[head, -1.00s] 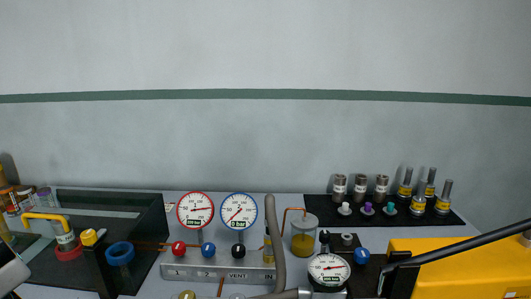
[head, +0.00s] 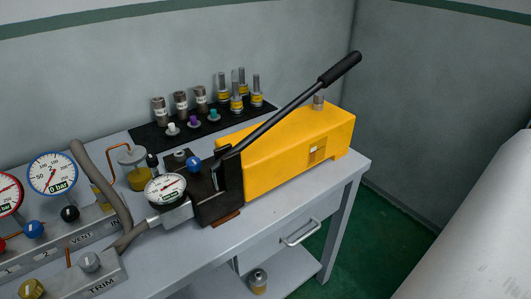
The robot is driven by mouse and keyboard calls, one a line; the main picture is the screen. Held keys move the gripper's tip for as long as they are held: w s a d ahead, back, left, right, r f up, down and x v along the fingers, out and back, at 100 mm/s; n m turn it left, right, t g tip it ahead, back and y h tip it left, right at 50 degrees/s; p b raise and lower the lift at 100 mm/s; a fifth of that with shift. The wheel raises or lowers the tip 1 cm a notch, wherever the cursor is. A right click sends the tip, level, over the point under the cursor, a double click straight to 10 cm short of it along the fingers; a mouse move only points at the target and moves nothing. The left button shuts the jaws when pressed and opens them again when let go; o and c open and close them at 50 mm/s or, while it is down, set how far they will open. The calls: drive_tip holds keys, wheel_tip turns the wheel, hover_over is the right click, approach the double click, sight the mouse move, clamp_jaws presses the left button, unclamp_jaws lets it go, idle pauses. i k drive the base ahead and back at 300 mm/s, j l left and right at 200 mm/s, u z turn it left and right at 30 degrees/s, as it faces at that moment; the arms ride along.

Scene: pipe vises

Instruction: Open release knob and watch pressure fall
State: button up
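A yellow hand pump (head: 290,155) with a long black lever (head: 290,105) raised up to the right sits on the bench. A blue knob (head: 193,164) stands on the black block (head: 213,198) at its left end; no label shows that it is the release knob. A round white gauge (head: 165,189) with a red needle is beside the block; its reading is too small to tell. A blue-rimmed gauge (head: 52,173) marked bar stands farther left, above a black knob (head: 69,213) near the word VENT. My gripper is not in view.
The bench top (head: 285,205) is clear in front of the pump, above a drawer handle (head: 301,234).

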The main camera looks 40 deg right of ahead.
sight(194, 164)
drive_tip(key=z, duration=1.2)
drive_tip(key=i+j, duration=0.4)
drive_tip(key=i, duration=0.1)
